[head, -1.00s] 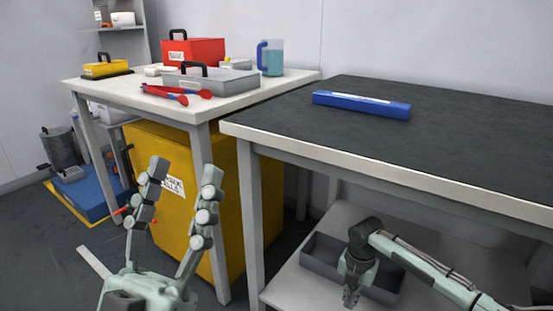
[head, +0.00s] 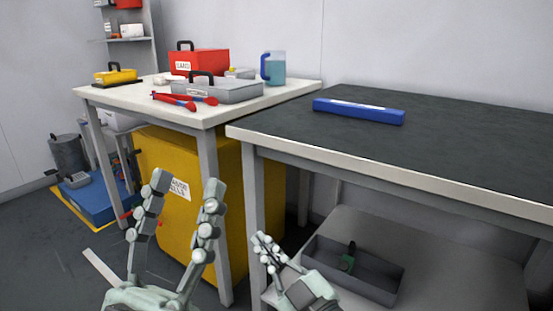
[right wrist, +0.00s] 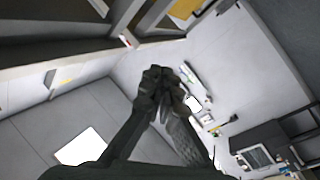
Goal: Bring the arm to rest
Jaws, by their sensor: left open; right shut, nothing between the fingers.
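My left gripper (head: 180,215) is open and empty at the lower left of the head view, in front of the yellow cabinet. My right gripper (head: 262,242) is shut and empty in the head view, pointing up beside the dark table's near leg. In the right wrist view the right gripper's dark fingers (right wrist: 162,85) meet at their tips, with walls, floor and distant equipment behind them.
A dark-topped table (head: 450,145) carries a long blue box (head: 358,116). Below it, a grey bin (head: 375,285) holding a small green and black item (head: 348,260) sits on a shelf. A white table (head: 130,95) with toolboxes stands left, above the yellow cabinet (head: 190,235).

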